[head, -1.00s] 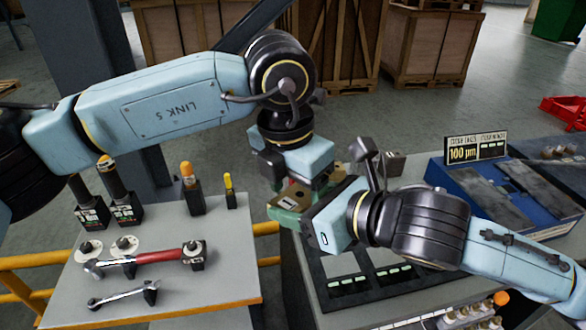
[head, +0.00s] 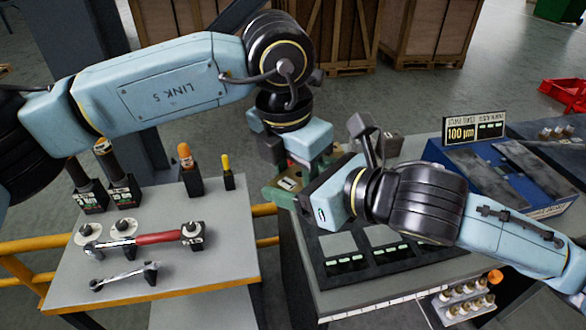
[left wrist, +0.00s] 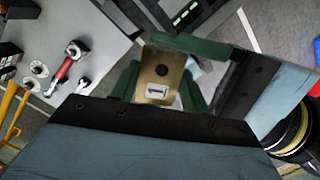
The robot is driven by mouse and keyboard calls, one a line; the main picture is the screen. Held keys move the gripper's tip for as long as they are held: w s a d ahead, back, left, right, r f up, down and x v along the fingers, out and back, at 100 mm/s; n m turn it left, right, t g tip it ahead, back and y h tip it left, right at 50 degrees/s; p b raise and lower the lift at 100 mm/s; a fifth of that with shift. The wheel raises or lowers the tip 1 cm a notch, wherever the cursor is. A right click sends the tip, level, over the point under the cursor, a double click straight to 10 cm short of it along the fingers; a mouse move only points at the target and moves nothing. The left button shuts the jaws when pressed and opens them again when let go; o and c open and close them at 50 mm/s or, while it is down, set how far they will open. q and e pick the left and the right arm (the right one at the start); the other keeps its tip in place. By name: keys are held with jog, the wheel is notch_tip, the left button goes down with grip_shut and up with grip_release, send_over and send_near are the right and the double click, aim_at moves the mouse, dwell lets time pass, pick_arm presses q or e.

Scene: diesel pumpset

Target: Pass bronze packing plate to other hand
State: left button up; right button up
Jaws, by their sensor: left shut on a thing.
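The bronze packing plate (left wrist: 152,62), a tan plate with a dark hole and a white label marked 1, sits between the green fingers of my left gripper (left wrist: 160,88). That gripper is shut on it. In the head view only a small part of the plate (head: 288,184) shows between the two grippers. My right gripper (head: 290,195) comes from the right, close to the plate. In the left wrist view one long green finger of it crosses just beyond the plate's far edge. Its fingers look apart; its other finger is partly hidden, and I cannot tell whether it touches the plate.
A grey bench (head: 215,264) at left holds a red-handled wrench (head: 150,238), a small spanner (head: 125,274) and upright tools. Below my right arm is a dark tray (head: 345,262) on another bench. A blue box (head: 480,190) with a 100 µm sign stands at right.

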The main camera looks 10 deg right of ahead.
jog(key=shift+o, duration=1.3)
jog(key=shift+f, duration=0.1)
